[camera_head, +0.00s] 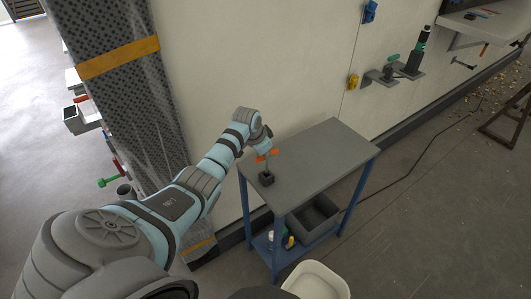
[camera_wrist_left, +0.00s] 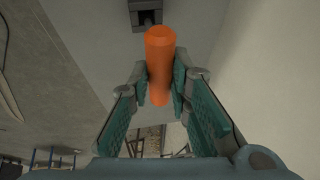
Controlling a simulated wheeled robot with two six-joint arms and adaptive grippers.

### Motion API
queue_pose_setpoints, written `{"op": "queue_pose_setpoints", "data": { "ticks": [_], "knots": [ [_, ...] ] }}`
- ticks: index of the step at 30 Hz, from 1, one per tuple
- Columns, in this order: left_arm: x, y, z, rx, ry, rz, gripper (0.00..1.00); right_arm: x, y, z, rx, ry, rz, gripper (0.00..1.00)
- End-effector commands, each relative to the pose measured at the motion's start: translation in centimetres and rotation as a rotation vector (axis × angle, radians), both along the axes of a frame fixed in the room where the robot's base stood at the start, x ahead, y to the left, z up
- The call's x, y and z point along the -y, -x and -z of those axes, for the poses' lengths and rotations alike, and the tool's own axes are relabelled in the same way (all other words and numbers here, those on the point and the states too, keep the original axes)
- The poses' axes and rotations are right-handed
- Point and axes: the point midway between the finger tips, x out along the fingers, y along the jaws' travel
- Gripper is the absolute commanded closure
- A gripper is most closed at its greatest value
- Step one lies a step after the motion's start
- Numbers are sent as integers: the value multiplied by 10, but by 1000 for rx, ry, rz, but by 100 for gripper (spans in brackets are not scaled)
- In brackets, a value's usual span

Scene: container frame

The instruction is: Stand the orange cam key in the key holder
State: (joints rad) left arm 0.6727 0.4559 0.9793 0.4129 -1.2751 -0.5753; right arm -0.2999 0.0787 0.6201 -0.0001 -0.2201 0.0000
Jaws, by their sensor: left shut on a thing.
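The orange cam key (camera_head: 268,154) is in my left gripper (camera_head: 264,147), above the near left part of the grey table top. In the left wrist view its orange handle (camera_wrist_left: 160,58) lies between the two fingers of the left gripper (camera_wrist_left: 165,80), which are shut on it. The dark, box-like key holder (camera_head: 267,179) stands on the table just below the key. It also shows at the top of the wrist view (camera_wrist_left: 146,17). A thin grey shaft seems to run down from the key towards the holder; I cannot tell whether it enters it. My right gripper is not in view.
The table top (camera_head: 320,158) is otherwise bare. A grey bin (camera_head: 313,218) and small items sit on its blue lower shelf. A pale wall (camera_head: 290,70) stands behind the table. A white tub (camera_head: 316,281) is in front of it.

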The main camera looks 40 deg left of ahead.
Motion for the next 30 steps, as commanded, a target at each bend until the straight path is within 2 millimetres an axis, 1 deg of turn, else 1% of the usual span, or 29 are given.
{"op": "queue_pose_setpoints", "data": {
  "ticks": [2, 18, 30],
  "knots": [
    [0, 0, -2, 0, 0, 0, 100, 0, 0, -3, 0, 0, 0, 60],
    [0, 0, 0, 0, 0, 0, 100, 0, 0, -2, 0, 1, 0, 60],
    [0, 0, 8, 0, 0, 0, 100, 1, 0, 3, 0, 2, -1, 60]
  ]
}}
